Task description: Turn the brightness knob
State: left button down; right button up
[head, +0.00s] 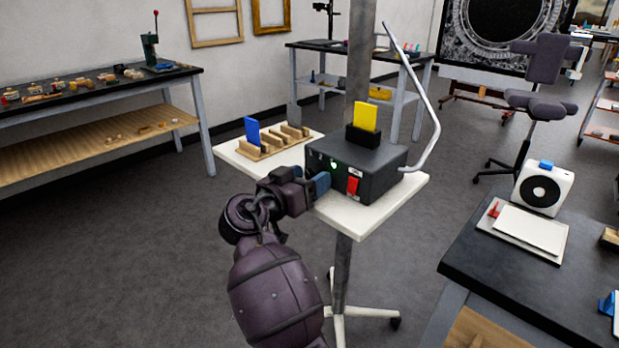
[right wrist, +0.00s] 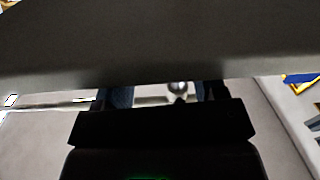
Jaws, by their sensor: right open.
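The dark grey control box (head: 358,153) stands on a white stand table (head: 385,204). Its front carries a green light (head: 334,165) and a red switch (head: 352,186). My right gripper (head: 322,184) is close against the box front, left of the red switch. Its blue fingers show on either side of a gap in the right wrist view (right wrist: 166,93). A small rounded pale piece (right wrist: 178,88) shows in that gap; I cannot tell whether it is the brightness knob or whether the fingers touch it. No knob is clear in the head view. My left gripper is out of view.
A yellow plate (head: 365,116) stands in a black holder on the box. A wooden rack (head: 270,143) with a blue plate (head: 252,131) is left of it. A bent pale tube (head: 432,105) curves at the right, and a grey post (head: 361,60) rises behind.

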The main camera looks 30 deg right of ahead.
jog(key=shift+c, duration=0.5)
jog(key=c, duration=0.8)
jog(key=shift+f+m+b, duration=0.3)
jog(key=shift+b, duration=0.2)
jog(key=shift+f+m+b, duration=0.1)
jog(key=shift+m+b, duration=0.25)
jog(key=shift+m, duration=0.45)
jog(key=shift+r+m+b, duration=0.4)
jog(key=shift+r, duration=0.05)
jog(key=o, duration=0.8)
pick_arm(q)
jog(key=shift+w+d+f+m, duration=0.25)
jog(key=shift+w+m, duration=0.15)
pick_arm(e)
jog(key=shift+o, duration=0.5)
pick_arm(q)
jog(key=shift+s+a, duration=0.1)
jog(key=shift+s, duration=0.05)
